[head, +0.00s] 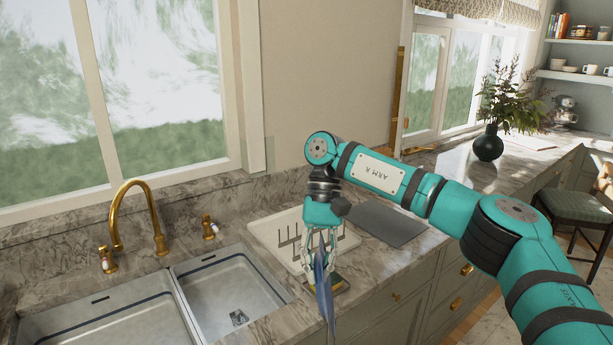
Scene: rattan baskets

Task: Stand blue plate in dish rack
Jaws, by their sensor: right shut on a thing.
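The blue plate (324,285) shows nearly edge-on, upright, in the lower middle of the head view. My right gripper (320,255) is shut on it from above. The dish rack (268,233) is white with dark upright prongs and stands on the marble counter to the right of the sink. The gripper and the plate are in front of the rack's right part and hide some of it. Whether the plate touches the rack cannot be told. My left gripper is not in view.
A double sink (222,292) with a brass faucet (137,215) lies left of the rack. A dark grey mat (388,226) lies on the counter right of it. A black vase (488,146) stands farther right.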

